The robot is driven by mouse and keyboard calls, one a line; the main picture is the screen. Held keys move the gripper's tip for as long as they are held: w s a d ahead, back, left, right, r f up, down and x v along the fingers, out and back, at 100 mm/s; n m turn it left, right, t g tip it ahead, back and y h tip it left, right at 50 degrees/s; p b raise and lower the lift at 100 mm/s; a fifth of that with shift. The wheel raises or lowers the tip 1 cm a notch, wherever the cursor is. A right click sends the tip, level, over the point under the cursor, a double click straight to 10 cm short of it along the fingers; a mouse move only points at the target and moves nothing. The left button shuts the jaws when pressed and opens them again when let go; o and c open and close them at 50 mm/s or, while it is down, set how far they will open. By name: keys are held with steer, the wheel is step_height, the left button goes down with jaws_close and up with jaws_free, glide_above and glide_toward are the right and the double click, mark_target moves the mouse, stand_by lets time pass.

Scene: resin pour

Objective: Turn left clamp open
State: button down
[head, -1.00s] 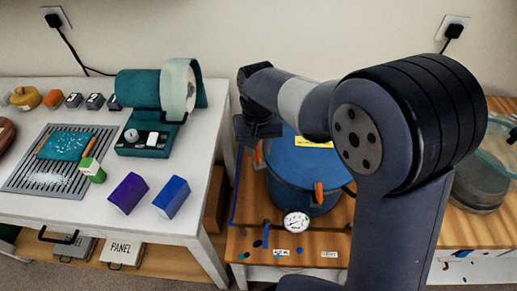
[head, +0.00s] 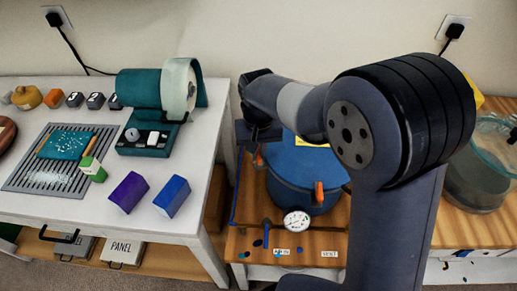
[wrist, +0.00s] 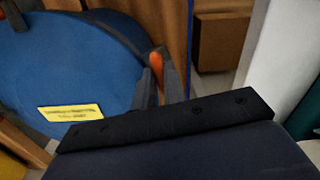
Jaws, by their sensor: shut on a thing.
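The blue pressure pot (head: 305,185) stands on the wooden bench, and its blue lid with a yellow label (wrist: 70,112) fills the left of the wrist view. The orange left clamp (wrist: 156,62) sits at the lid's rim. In the head view only a small part of this clamp (head: 259,160) shows below my gripper (head: 260,145). In the wrist view my gripper's (wrist: 160,78) two dark fingers stand on either side of the orange clamp, shut on it. The orange right clamp (head: 319,192) stands upright on the pot's side. The clamp's lower part is hidden.
A pressure gauge (head: 297,222) and a small blue lever (head: 266,232) are at the pot's front. A clear container (head: 475,180) stands at the right.

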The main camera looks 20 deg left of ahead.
mark_target(259, 153)
steer(key=shift+n, duration=1.3)
steer(key=c, duration=1.5)
jaws_free()
steer(key=shift+r, duration=0.1)
step_height(259, 153, up, 11)
steer(key=shift+f, duration=0.2)
